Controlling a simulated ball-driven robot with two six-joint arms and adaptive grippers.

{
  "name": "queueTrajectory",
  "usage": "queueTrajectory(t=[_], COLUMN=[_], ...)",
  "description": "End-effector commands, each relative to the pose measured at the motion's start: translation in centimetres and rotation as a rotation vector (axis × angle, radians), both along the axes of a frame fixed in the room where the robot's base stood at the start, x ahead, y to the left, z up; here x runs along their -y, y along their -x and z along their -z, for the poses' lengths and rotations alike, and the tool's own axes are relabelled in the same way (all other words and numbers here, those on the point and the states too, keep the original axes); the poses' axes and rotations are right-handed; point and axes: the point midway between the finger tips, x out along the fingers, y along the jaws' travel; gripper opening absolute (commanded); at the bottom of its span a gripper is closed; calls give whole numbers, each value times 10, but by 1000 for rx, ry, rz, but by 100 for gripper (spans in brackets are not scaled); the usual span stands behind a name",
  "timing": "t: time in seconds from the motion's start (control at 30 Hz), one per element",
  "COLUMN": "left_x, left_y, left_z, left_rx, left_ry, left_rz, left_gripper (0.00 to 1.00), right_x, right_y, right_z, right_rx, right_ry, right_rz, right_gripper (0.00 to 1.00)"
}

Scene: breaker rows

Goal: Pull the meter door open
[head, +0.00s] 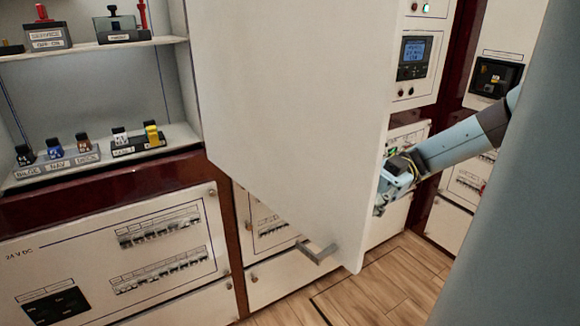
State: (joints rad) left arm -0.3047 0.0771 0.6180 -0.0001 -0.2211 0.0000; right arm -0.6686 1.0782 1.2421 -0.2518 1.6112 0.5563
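A large white door panel (290,110), likely the meter door, stands swung out from the cabinet front across the middle of the head view. A grey bar handle (318,252) shows near its lower edge. My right gripper (386,190) is at the door's right-hand edge, partly hidden behind it. I cannot tell if its fingers touch the door or how far apart they are. A meter with a lit blue display (415,50) is on a panel right of the door. My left gripper is not in view.
Open shelves (95,165) at the left hold labelled switches and small blocks. Breaker rows fill the 24 V DC panel (70,255) below. More panels (495,75) stand at the right. Wooden floor (390,285) is clear below the door.

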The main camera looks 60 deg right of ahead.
Motion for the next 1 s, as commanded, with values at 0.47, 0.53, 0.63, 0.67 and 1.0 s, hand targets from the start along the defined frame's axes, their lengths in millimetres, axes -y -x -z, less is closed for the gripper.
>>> queueTrajectory(t=[0.47,0.53,0.63,0.67,1.0], left_x=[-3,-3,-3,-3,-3], left_y=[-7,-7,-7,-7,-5], left_z=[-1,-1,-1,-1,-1], left_rx=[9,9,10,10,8], left_ry=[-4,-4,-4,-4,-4], left_rz=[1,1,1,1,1], left_gripper=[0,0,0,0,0], right_x=[0,0,0,0,31], right_y=[0,0,0,0,10], right_z=[0,0,0,0,1], right_rx=[-2,-2,-1,-1,0], right_ry=[2,2,1,1,3], right_rz=[-1,-1,-1,-1,5], right_gripper=[46,49,49,49,49])
